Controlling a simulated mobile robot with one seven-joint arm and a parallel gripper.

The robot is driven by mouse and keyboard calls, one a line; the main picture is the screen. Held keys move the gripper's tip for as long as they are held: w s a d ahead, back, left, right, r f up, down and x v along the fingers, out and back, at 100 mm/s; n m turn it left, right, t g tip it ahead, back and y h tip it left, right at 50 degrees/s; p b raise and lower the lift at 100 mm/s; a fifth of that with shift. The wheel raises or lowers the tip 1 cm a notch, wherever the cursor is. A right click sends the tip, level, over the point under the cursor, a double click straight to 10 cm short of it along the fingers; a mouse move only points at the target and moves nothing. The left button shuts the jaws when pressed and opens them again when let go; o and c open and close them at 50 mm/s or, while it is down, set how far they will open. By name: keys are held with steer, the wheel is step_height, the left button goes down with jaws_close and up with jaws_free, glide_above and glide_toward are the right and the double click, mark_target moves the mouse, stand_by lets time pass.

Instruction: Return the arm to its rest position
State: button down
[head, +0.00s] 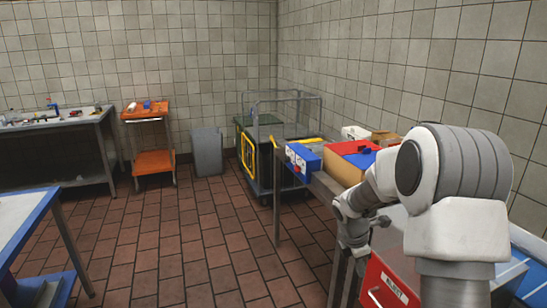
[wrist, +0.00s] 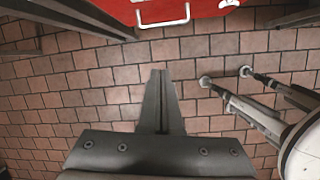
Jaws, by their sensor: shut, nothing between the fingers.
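My arm is folded at the right of the head view, in front of the work table. My gripper shows in the wrist view (wrist: 159,74), its two dark fingers pressed together with nothing between them. It points over the brick-tiled floor (wrist: 60,100), just short of a red drawer front with a white handle. In the head view the fingertips are hidden or too small to make out.
The red drawer box (head: 388,286) stands close by my arm, and its front also fills the top of the wrist view (wrist: 185,8). A blue box (head: 303,158) sits at the table's far end. A cage trolley (head: 262,165) stands behind. The middle floor (head: 180,240) is clear.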

steer(key=s+a+r+m+t+p, duration=0.1)
steer(key=s+a+r+m+p, duration=0.15)
steer(key=s+r+m, duration=0.55)
steer(key=s+a+r+m+t+p, duration=0.1)
steer(key=s+a+r+m, duration=0.3)
steer(key=r, duration=0.8)
steer(key=s+a+r+m+t+y+p, duration=0.1)
steer(key=s+a+r+m, duration=0.1)
steer(key=s, duration=0.6)
steer(key=s+a+r+m+t+y+p, duration=0.1)
steer(key=s+r+m, duration=0.3)
steer(key=s, duration=0.4)
steer(key=shift+s+a+r+m+y, duration=0.25)
steer(key=shift+a+m+y, duration=0.35)
steer(key=shift+a, duration=0.2)
steer(key=shift+d, duration=0.1)
